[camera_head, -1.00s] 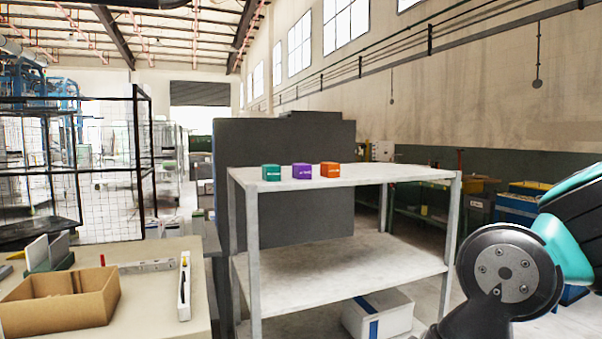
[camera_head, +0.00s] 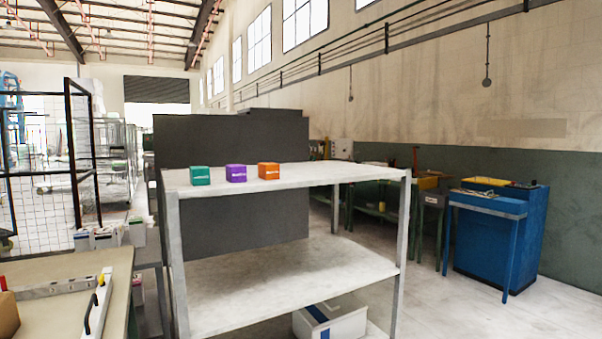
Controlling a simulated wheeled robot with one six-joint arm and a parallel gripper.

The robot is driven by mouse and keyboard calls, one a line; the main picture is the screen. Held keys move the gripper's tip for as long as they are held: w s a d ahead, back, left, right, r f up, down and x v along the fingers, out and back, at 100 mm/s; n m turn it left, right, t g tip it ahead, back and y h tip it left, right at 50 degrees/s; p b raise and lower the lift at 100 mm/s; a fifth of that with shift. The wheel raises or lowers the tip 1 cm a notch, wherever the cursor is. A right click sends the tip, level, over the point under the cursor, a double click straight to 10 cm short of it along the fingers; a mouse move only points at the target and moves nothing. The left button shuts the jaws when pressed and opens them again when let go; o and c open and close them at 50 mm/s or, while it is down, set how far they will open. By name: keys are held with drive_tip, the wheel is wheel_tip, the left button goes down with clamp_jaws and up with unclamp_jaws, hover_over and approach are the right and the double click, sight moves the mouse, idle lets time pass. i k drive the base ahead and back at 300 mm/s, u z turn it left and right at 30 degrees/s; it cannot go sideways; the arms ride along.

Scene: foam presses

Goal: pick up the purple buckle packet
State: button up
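The purple buckle packet (camera_head: 236,173) is a small purple box with white marks on its front. It stands on the top board of a grey shelf rack (camera_head: 320,174), towards the left end. A teal packet (camera_head: 200,176) stands to its left and an orange packet (camera_head: 268,171) to its right, with small gaps between them. My gripper is not in view.
A beige table (camera_head: 62,312) with a ruler-like bar lies at lower left. A white box (camera_head: 330,322) sits on the rack's bottom level. A blue cabinet (camera_head: 500,240) stands at right. The top board right of the packets is clear, and floor shows right of the rack.

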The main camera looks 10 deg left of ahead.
sight(235, 173)
drive_tip(key=z, duration=0.1)
drive_tip(key=i, duration=2.05)
drive_tip(key=u, duration=0.45)
